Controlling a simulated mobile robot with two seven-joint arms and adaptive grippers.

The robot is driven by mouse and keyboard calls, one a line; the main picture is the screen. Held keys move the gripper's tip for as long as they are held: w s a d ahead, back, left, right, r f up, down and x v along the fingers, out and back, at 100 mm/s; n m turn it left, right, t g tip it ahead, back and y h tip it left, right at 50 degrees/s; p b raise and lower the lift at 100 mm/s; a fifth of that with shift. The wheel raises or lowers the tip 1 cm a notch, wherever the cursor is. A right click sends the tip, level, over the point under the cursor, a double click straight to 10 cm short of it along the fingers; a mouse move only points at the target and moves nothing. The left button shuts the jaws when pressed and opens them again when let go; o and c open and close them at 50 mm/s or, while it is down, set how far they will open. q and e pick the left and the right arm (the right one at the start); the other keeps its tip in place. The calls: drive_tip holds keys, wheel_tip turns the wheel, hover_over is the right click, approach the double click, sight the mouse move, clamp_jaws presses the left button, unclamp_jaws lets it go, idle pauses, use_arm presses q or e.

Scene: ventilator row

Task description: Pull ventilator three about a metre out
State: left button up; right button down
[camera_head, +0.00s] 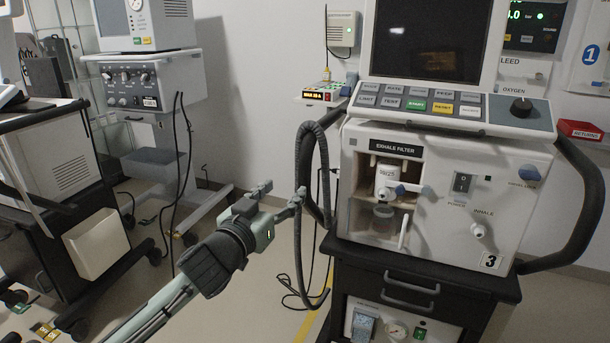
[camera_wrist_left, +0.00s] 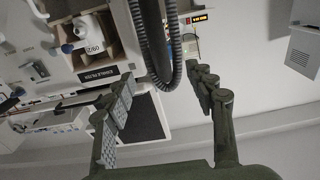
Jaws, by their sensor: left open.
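Ventilator three (camera_head: 437,190) is a white machine with a "3" label, a dark screen and a black drawer cart, standing at the right. A black handle curves along its right side (camera_head: 592,200). My left gripper (camera_head: 282,192) is open at its left side, by a corrugated hose (camera_head: 303,165). In the left wrist view, a black bar (camera_wrist_left: 152,40) and the hose (camera_wrist_left: 177,45) lie ahead of the gap between the fingers of the left gripper (camera_wrist_left: 163,100). I cannot tell whether the fingers touch either. My right gripper is not in view.
Another ventilator (camera_head: 150,80) stands at the back left. Cables hang beside ventilator three and lie on the floor. A yellow line (camera_head: 305,325) crosses the floor, with some free floor around it.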

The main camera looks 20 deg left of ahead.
sight(302, 171)
use_arm(q)
drive_tip(key=w, duration=0.8)
drive_tip(key=shift+w+r, duration=0.2)
drive_tip(key=shift+w, duration=2.05)
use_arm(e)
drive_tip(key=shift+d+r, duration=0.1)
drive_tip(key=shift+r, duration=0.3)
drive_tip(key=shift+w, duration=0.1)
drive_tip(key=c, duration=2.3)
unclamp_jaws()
